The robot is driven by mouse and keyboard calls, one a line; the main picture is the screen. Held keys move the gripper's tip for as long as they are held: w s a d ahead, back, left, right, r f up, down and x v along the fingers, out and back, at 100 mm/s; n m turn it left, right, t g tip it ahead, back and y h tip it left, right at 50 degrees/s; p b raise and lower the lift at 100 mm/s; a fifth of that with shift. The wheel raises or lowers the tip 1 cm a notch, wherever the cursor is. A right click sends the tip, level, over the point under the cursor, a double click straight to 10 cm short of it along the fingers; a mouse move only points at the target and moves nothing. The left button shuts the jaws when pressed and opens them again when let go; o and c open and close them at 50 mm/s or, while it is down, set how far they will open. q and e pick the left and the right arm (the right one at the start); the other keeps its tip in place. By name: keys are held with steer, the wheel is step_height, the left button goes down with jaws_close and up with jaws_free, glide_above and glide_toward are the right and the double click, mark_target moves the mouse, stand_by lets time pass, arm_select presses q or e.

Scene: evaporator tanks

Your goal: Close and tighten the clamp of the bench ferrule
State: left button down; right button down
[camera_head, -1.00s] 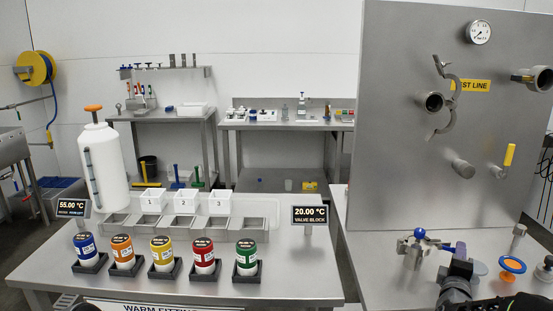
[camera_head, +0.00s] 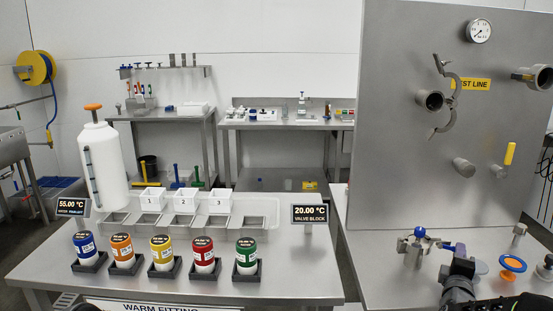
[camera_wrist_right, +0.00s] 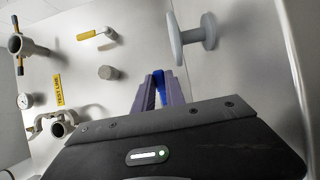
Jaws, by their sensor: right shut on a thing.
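The bench ferrule (camera_head: 413,256) stands on the right bench, a short metal fitting with its metal clamp (camera_head: 408,243) around the top. A blue knob (camera_head: 419,233) shows at the clamp. My right gripper (camera_head: 452,248) is beside the clamp, on its right, with purple fingers pointing towards it. In the right wrist view its fingers (camera_wrist_right: 160,90) are close together on a blue piece (camera_wrist_right: 159,86), which seems to be the clamp's handle. The fingers hide most of it, and I cannot tell how far the clamp is closed.
A steel panel (camera_head: 400,150) rises behind the ferrule, with an open clamp (camera_head: 450,95) on its port. The left bench holds several coloured bottles.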

steer(key=y+b, duration=0.1)
steer(key=n+t+y+b, duration=0.1)
steer(key=shift+w+d+f+b, duration=0.15)
steer(key=shift+w+d+b, duration=0.05)
steer(key=shift+d+b, duration=0.1)
steer(key=shift+n+y, duration=0.3)
steer(key=shift+n, duration=0.1)
steer(key=shift+w, duration=0.1)
steer(key=shift+w+d+n+t+y+b, duration=0.2)
steer(key=shift+n+t+y+b, duration=0.4)
steer(key=shift+b, duration=0.65)
steer(key=shift+d+y+b, duration=0.1)
steer(key=shift+y+b, duration=0.2)
steer(key=shift+y, duration=0.1)
steer(key=shift+w+n+y, duration=0.2)
steer(key=shift+n+y, duration=0.4)
steer(key=shift+y, duration=0.2)
steer(key=shift+d+r, duration=0.1)
steer(key=shift+r, duration=0.1)
